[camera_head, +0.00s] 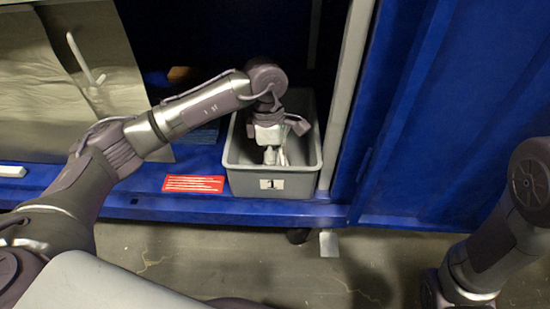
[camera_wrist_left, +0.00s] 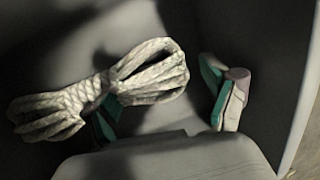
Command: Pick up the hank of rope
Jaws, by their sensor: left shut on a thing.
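The hank of rope (camera_wrist_left: 150,72) is pale and braided, bound at its middle with looped ends. In the left wrist view it lies across the fingers of my left gripper (camera_wrist_left: 160,108), inside the grey bin. One teal-padded finger is partly hidden by the rope; the other stands to its right. My left gripper is shut on the rope, though a gap seems to show beside the right finger in this view. In the head view my left gripper (camera_head: 272,153) points down into the grey bin (camera_head: 273,187), and the rope cannot be made out clearly. My right gripper is out of view.
The bin, labelled 1, stands on a blue shelf (camera_head: 150,207) beside a red label (camera_head: 193,184). Its walls surround my left gripper closely. A pale upright post (camera_head: 347,95) and a blue panel (camera_head: 450,120) stand just right of it. Bare floor (camera_head: 370,270) lies in front.

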